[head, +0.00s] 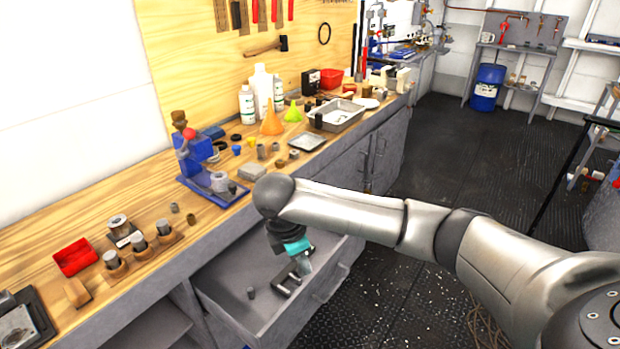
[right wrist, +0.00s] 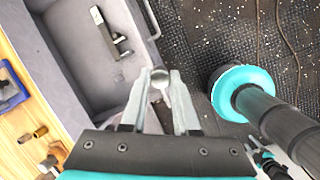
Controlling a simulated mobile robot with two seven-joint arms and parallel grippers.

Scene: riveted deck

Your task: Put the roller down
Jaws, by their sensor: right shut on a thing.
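My right gripper (head: 306,266) is over the open drawer in the head view. In the right wrist view its fingers (right wrist: 160,85) are shut on the roller (right wrist: 161,80), a small shiny metal piece between the fingertips. The roller is hidden by the gripper in the head view. The open grey drawer (head: 225,290) lies below; its floor also shows in the right wrist view (right wrist: 75,50). I cannot tell how high the roller is above the drawer. My left gripper is not seen in the head view.
The drawer's left part is clear. The wooden bench (head: 225,222) above carries a blue press (head: 192,160), a red tray (head: 75,257) and several cylinders in wooden holders.

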